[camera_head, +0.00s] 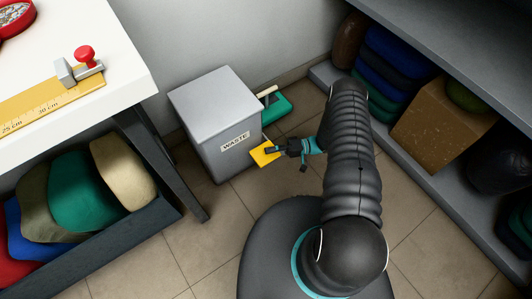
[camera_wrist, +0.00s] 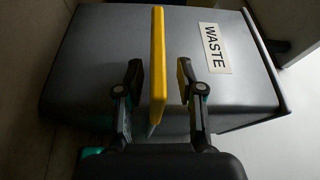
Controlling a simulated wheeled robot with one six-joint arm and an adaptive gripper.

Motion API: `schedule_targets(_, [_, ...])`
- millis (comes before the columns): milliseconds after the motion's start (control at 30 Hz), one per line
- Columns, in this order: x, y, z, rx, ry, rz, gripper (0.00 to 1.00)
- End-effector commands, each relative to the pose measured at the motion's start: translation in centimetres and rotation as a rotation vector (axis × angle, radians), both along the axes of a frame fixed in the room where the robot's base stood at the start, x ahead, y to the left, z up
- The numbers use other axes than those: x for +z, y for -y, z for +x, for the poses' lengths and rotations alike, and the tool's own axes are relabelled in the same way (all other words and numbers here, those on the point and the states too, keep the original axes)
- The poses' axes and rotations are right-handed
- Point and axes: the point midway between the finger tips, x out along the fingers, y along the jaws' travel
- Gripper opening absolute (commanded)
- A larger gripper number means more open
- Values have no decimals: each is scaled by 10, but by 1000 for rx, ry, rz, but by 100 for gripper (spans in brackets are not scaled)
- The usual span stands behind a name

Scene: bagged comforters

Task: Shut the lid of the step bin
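The step bin (camera_head: 222,150) is a grey box labelled WASTE, standing on the floor by the wall. Its flat grey lid (camera_head: 212,92) lies over the top and looks shut. A yellow pedal (camera_head: 264,154) sticks out low at the bin's front. My gripper (camera_head: 274,150) is down at the pedal. In the wrist view, the pedal (camera_wrist: 157,60) stands edge-on between the two fingers of my gripper (camera_wrist: 160,82), with a gap visible on each side. The bin's front (camera_wrist: 100,60) lies behind it. The fingers are open and do not appear to grip the pedal.
A green dustpan-like object (camera_head: 272,108) lies on the floor right of the bin. A white table (camera_head: 70,45) stands at left above a tray of cushions (camera_head: 90,190). A grey shelf (camera_head: 440,180) with a cardboard box (camera_head: 440,115) runs along the right. Tiled floor in front is clear.

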Motion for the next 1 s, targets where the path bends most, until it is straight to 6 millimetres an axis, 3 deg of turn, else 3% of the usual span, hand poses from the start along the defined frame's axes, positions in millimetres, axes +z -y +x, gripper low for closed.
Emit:
schedule_targets(300, [-3, 64, 8, -4, 2, 0, 38])
schedule_targets(500, [-3, 89, 11, -1, 2, 0, 38])
schedule_targets(1000, [-3, 99, 12, -1, 1, 1, 38])
